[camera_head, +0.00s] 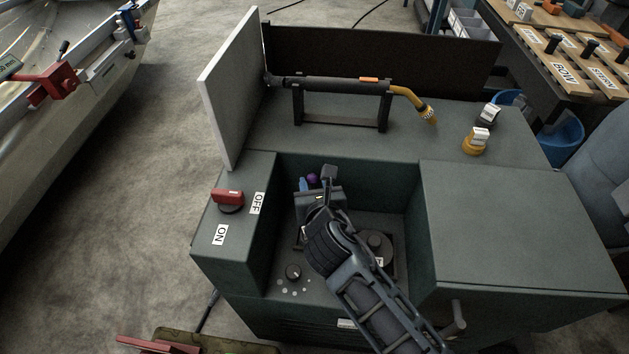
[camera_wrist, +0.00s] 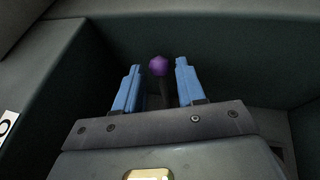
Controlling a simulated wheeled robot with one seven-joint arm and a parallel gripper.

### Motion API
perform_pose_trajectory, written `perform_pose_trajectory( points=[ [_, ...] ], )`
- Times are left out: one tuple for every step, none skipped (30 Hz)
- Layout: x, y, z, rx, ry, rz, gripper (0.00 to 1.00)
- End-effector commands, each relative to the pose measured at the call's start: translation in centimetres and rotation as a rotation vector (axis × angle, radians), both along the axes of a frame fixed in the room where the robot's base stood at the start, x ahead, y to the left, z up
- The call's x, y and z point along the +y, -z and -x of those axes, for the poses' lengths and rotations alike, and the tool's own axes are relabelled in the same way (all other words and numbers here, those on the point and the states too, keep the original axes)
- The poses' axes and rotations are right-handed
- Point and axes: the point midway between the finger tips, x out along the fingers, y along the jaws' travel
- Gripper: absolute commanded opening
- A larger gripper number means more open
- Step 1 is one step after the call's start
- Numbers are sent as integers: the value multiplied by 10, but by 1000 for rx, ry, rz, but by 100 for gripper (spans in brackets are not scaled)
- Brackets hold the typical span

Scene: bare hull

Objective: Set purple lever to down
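The purple lever (camera_wrist: 159,66) has a purple knob on a dark stem. In the wrist view it stands between the two blue fingers of my gripper (camera_wrist: 158,84), with gaps on both sides. The fingers are apart and do not visibly touch the knob. In the head view the purple knob (camera_head: 312,179) shows small inside the recess of the dark green cabinet, just beyond my gripper (camera_head: 310,184). My wrist and arm hide the lever's base and any label near it.
The cabinet (camera_head: 520,225) has recess walls on the left, back and right of my gripper. A red switch (camera_head: 228,196) with ON and OFF labels sits on the left ledge. A small black knob (camera_head: 293,271) is at the recess front. A torch (camera_head: 340,86) lies on a stand behind.

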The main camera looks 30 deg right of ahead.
Motion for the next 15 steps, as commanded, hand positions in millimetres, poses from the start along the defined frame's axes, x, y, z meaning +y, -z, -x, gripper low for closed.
perform_pose_trajectory(
  points=[
    [-2, 2, -5, -1, 1, 0, 39],
    [-3, 3, -7, 0, 1, -1, 39],
    [-4, 4, -9, 1, 1, -1, 39],
    [-4, 5, -10, 1, 1, -1, 39],
    [-4, 5, -11, 0, 0, -1, 39],
    [-5, 5, -13, -1, 1, -2, 39],
    [-5, 6, -13, -1, 1, -2, 39],
    [-5, 6, -13, -1, 1, -2, 39],
    [-5, 6, -13, -1, 0, -2, 39],
    [-5, 6, -13, -1, 0, -2, 39],
    [-5, 6, -13, -1, 0, -2, 39],
    [-5, 6, -13, -1, 0, -2, 39],
    [-5, 6, -13, -1, 0, -2, 39],
    [-5, 6, -13, -1, 0, -2, 38],
    [-5, 6, -13, -1, 0, -2, 34]
  ],
)
